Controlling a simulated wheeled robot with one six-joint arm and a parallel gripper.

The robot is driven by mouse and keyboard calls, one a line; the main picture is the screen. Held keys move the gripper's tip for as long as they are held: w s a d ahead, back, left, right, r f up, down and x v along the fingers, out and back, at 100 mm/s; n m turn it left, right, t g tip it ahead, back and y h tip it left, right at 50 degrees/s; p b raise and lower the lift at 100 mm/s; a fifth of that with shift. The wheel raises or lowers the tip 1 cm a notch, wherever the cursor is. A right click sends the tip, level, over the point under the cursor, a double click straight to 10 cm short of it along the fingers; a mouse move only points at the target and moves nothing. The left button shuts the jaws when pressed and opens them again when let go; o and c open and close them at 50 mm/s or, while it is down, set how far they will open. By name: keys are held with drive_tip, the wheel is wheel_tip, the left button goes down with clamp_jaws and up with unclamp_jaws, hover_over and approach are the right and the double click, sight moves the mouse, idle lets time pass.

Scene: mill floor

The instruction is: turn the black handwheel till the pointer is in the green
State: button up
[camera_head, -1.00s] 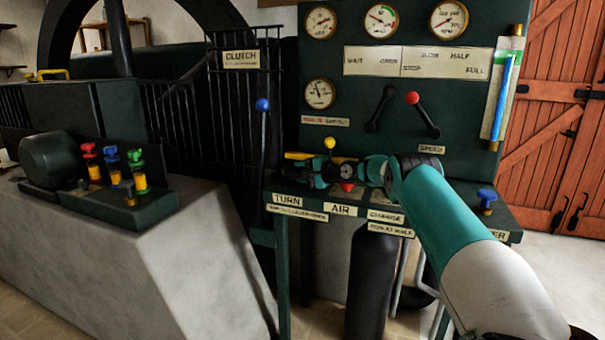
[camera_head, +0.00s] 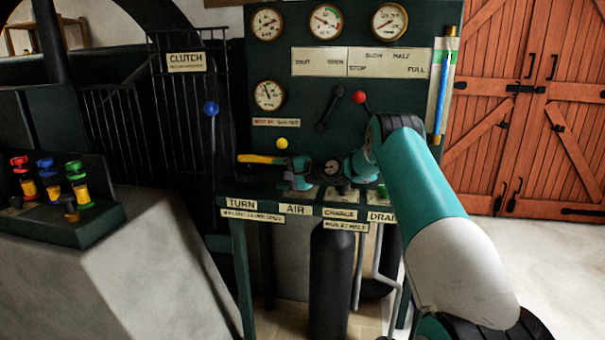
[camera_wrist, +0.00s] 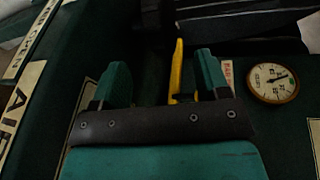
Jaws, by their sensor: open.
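I cannot make out a black handwheel in either view; my arm covers part of the desk. A round gauge with a green band (camera_head: 326,20) is at the top middle of the dark green panel; its pointer appears outside the green. My gripper (camera_wrist: 160,78) is open, its two teal fingers apart with nothing seen held. In the head view my gripper (camera_head: 292,170) is low over the desk, in front of the panel. A yellow bar (camera_head: 257,159) lies just left of it; in the wrist view the yellow bar (camera_wrist: 176,70) shows between the fingers, apparently beyond them.
A yellow knob (camera_head: 282,143), a red-knobbed lever (camera_head: 360,97) and a black lever (camera_head: 327,110) stand close around my gripper. The blue-knobbed clutch lever (camera_head: 210,109) is to the left. Another gauge (camera_wrist: 272,83) is near in the wrist view. Floor is open at right.

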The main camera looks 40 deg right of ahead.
drive_tip(key=v, duration=0.7)
drive_tip(key=shift+s+d, duration=0.1)
drive_tip(key=shift+s, duration=0.25)
